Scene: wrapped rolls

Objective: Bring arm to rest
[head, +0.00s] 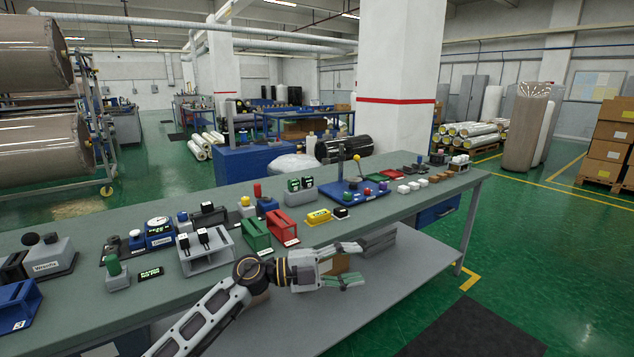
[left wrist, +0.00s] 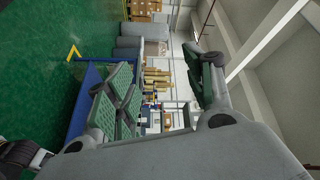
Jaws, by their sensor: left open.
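My left arm comes in from the lower left of the head view. Its gripper (head: 350,265) is open and empty, pointing right, in front of the workbench's near edge and over the lower shelf. In the left wrist view the same gripper (left wrist: 165,90) shows its two green-padded fingers spread wide with nothing between them. The left wrist view is turned on its side. My right gripper is in neither view.
A grey lower shelf (head: 405,268) lies below. Green floor (head: 560,270) is free at right.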

